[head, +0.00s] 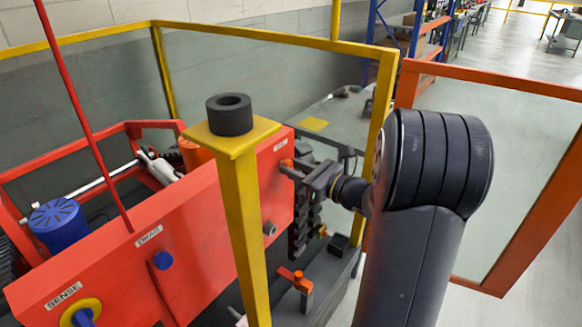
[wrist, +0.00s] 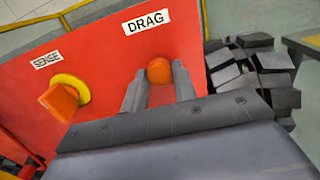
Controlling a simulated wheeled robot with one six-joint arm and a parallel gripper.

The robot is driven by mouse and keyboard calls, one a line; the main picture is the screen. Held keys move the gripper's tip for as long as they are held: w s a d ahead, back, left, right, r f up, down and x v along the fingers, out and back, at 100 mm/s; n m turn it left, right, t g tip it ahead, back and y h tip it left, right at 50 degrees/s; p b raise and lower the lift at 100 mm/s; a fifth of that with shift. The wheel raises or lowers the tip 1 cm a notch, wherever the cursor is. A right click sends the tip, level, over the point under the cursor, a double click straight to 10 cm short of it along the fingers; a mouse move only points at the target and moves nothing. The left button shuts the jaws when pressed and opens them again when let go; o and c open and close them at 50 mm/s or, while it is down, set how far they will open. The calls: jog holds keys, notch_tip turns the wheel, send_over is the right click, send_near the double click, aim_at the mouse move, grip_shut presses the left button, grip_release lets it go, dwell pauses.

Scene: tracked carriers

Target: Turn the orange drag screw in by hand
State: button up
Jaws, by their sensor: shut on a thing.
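The orange drag screw (wrist: 158,70) is a rounded knob on the red panel (wrist: 130,60), just below the white DRAG label (wrist: 146,22) in the wrist view. My gripper (wrist: 158,82) has one grey finger on each side of the screw and is shut on it. In the head view the screw (head: 286,163) shows as a small orange spot at the right end of the red panel (head: 215,195). My gripper (head: 296,171) reaches it from the right. The screw's shaft is hidden.
A yellow post (head: 243,220) with a black ring (head: 229,114) stands left of my gripper. Dark track blocks (head: 303,220) lie just below it. An orange knob with a yellow collar (wrist: 72,92) sits by the SENSE label in the wrist view. Yellow-framed clear guards (head: 265,75) stand behind.

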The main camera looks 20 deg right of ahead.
jog(key=shift+r+m+p, duration=0.25)
jog(key=shift+m+p, duration=0.35)
jog(key=shift+p, duration=0.35)
jog(key=shift+m+p, duration=0.5)
jog(key=shift+p, duration=0.2)
jog(key=m+p, duration=0.5)
jog(key=p, duration=0.2)
jog(key=shift+m, duration=0.3)
jog(key=shift+f+m+p, duration=0.1)
jog(key=shift+m+p, duration=0.7)
jog(key=shift+f, duration=0.2)
jog(key=shift+m, duration=0.3)
